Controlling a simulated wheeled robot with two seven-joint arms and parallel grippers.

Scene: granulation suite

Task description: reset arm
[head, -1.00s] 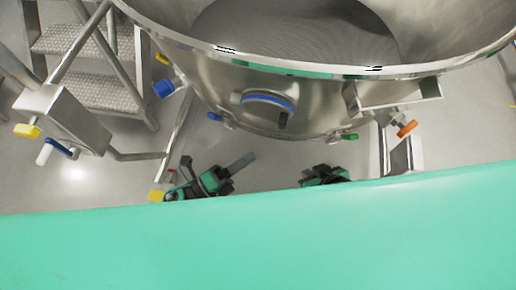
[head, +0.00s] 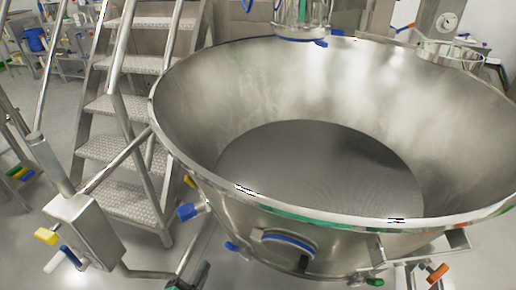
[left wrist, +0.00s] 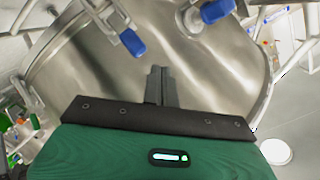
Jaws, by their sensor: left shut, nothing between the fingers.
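My left gripper (left wrist: 160,84) is shut and empty in the left wrist view, its dark fingers together in front of the curved steel wall of a large bowl (left wrist: 205,70). I cannot tell whether the fingertips touch that wall. In the head view only a small part of my left gripper (head: 201,274) shows at the bottom edge, in front of and below the bowl (head: 200,100). My right gripper is not in view.
Steel steps (head: 120,148) with rails stand left of the bowl. A steel box (head: 82,228) with yellow and blue knobs is at lower left. Blue (head: 187,211) and orange (head: 437,273) handles stick out around the bowl.

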